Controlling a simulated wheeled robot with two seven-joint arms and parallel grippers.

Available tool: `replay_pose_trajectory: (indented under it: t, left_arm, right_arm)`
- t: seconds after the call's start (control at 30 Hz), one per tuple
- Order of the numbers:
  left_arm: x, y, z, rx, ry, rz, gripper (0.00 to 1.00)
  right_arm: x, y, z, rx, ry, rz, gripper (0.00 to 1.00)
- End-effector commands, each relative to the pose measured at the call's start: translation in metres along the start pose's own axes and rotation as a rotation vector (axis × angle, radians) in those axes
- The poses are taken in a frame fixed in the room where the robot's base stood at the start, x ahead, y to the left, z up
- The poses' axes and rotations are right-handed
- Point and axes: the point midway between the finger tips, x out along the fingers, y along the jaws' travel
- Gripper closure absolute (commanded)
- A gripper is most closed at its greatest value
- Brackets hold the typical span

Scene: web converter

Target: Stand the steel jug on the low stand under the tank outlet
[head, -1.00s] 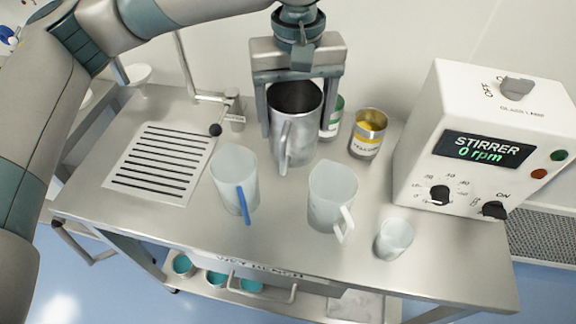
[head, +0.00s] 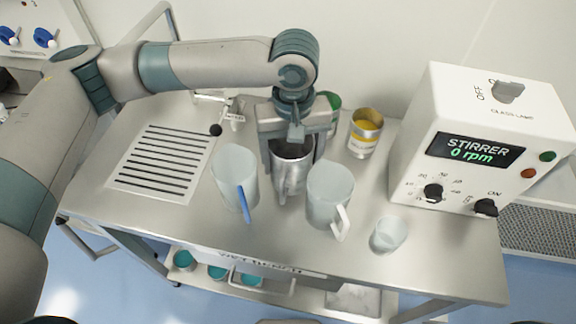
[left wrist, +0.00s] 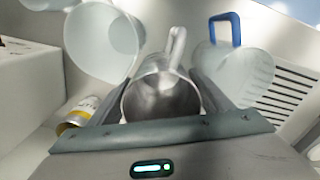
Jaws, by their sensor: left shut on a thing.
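The steel jug (head: 291,176) is upright between the fingers of my left gripper (head: 293,150), low over the bench between two frosted plastic jugs. Its handle faces the front. The left wrist view shows its open mouth (left wrist: 160,97) between the two fingers, with the handle pointing away. I cannot tell whether its base touches the bench. I cannot make out the low stand or the tank outlet. My right gripper is not in view.
A blue-handled jug (head: 232,172) and a white-handled jug (head: 328,190) stand close on either side. A small beaker (head: 388,235), a yellow-labelled tin (head: 364,133), a stirrer unit (head: 460,130) and a slotted drain plate (head: 160,160) are on the steel bench (head: 440,240). A black-knobbed tap (head: 216,130) stands behind.

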Motion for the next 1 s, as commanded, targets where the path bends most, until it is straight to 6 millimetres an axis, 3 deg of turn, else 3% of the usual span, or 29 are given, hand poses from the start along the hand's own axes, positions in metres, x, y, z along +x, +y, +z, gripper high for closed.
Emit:
replay_pose_trajectory:
  t: [0.4,0.87,0.9,1.0]
  left_arm:
    - [0.036,0.000,0.000,0.000,0.000,0.000,0.60]
    - [0.041,0.000,0.000,0.000,-0.001,0.000,0.60]
    - [0.042,0.000,0.000,0.000,0.000,-0.001,0.20]
    - [0.042,0.000,0.000,0.000,0.000,-0.001,0.19]
  right_arm:
    - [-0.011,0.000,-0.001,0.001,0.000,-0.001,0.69]
    - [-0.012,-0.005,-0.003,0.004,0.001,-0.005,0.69]
    - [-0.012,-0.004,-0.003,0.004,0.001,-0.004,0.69]
    - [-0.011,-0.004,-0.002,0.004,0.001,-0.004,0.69]
